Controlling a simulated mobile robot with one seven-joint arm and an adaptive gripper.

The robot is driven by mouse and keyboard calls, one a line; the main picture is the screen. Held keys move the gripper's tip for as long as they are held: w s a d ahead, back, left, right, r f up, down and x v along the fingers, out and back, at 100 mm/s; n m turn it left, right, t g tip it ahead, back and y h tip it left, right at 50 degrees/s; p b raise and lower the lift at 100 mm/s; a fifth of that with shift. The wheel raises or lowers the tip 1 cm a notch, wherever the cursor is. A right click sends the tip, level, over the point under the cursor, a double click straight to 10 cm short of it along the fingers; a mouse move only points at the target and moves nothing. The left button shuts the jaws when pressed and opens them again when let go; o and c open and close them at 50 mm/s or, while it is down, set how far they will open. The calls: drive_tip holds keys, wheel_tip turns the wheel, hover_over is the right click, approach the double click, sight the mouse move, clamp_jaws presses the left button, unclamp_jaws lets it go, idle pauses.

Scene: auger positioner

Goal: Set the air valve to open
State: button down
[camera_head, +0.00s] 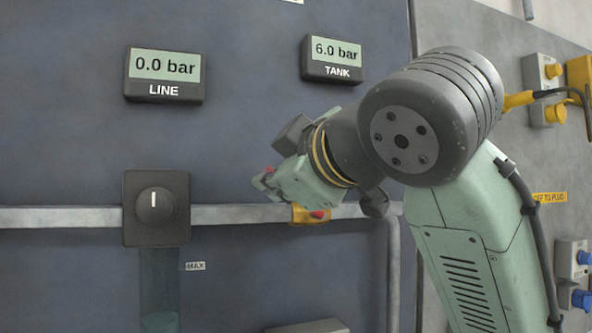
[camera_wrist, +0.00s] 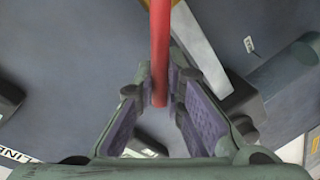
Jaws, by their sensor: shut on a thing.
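The air valve (camera_head: 298,214) is a yellow body on the grey horizontal pipe, partly hidden behind my gripper. Its red lever shows as a small piece at the valve (camera_head: 318,214) and a bit at the upper left; my gripper hides the middle. In the wrist view the red lever (camera_wrist: 160,40) runs down from the top edge and ends between the fingers. My gripper (camera_head: 268,180) is in front of the panel, up and left of the valve. In the wrist view my gripper (camera_wrist: 160,76) is shut on the lever, its purple pads either side.
The LINE display (camera_head: 164,75) reads 0.0 bar and the TANK display (camera_head: 334,59) reads 6.0 bar. A black regulator knob (camera_head: 156,207) sits on the pipe to the left. A grey box (camera_head: 310,326) juts out below. Yellow and blue connectors are at the right.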

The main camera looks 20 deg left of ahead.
drive_tip(key=n, duration=0.1)
drive_tip(key=f+n, duration=0.1)
drive_tip(key=a+f+n, duration=0.1)
drive_tip(key=shift+s+f+h, duration=0.15)
drive_tip(key=shift+s+h, duration=0.2)
drive_tip(key=shift+h, duration=0.05)
drive_tip(key=shift+s+a+f+n+t+h+b, duration=0.1)
drive_tip(key=shift+f+n+t+h+b, duration=0.15)
drive_tip(key=shift+f+n, duration=0.5)
drive_tip(key=shift+s+a+f+n+t+h+b, duration=0.1)
drive_tip(key=shift+f+n+t+h, duration=0.15)
drive_tip(key=shift+f+n, duration=0.5)
drive_tip(key=shift+r, duration=0.1)
drive_tip(key=c, duration=1.7)
unclamp_jaws()
drive_tip(key=shift+o, duration=0.2)
approach(259, 221)
drive_tip(key=v, duration=0.6)
